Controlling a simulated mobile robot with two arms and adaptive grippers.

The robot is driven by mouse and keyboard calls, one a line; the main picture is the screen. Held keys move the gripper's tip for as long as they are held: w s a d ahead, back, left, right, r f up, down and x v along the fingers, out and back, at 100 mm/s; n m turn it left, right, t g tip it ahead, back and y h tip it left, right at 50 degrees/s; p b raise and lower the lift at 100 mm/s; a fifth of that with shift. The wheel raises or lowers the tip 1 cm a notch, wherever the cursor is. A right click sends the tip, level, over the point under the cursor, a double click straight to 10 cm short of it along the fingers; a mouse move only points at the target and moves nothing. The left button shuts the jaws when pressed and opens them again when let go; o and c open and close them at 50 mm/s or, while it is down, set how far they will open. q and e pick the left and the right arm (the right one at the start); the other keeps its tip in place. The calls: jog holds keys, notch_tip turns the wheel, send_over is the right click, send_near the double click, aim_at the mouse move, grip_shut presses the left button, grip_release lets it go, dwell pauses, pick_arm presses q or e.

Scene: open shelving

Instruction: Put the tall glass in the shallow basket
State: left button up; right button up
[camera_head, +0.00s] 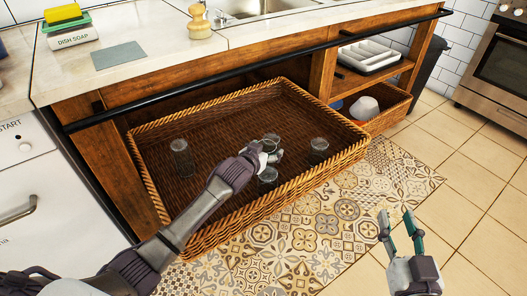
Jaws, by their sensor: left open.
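A large shallow wicker basket (345,168) sits pulled out from under the counter. Several clear glasses stand inside it. One glass (182,158) at the left looks tallish. Another glass (319,150) stands at the right, and a glass (267,180) stands near the front edge. A further glass (271,139) is close to my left gripper (270,155), partly hidden by it. My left gripper is open over the basket, among these middle glasses. I cannot tell whether it touches any. My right gripper (396,216) is open and empty above the patterned rug, outside the basket.
A smaller wicker basket (385,120) on the right holds a white bowl-like item (364,107). A white rack (370,55) is on the shelf above it. A dark rail (250,68) runs along the counter front. The tiled floor (480,180) at the right is clear.

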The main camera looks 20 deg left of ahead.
pick_arm(q)
jog(key=p+v, duration=0.4)
jog(key=v, duration=0.8)
jog(key=s+f+g, duration=0.1)
jog(key=s, duration=0.2)
jog(key=s+d+f, duration=0.1)
jog(key=s, duration=0.3)
jog(key=s+d+f+g, duration=0.1)
jog(key=s, duration=0.2)
jog(key=shift+s+f+g, duration=0.15)
jog(key=shift+f+g, duration=0.1)
jog(key=shift+g, duration=0.05)
jog(key=s+g, duration=0.4)
jog(key=s, duration=1.1)
jog(key=shift+a+f+y, duration=0.15)
jog(key=shift+f+y, duration=0.2)
jog(key=shift+y, duration=0.05)
pick_arm(e)
jog(key=s+d+f+g+h, duration=0.1)
jog(key=s+d+f+g, duration=0.1)
jog(key=s+f+g, duration=0.3)
jog(key=s+d+f+g+h, duration=0.2)
jog(key=s+f+g, duration=0.3)
jog(key=f, duration=0.3)
jog(key=shift+s+d+f+m+g, duration=0.25)
jog(key=shift+d+m+g, duration=0.05)
jog(key=shift+d+g, duration=0.15)
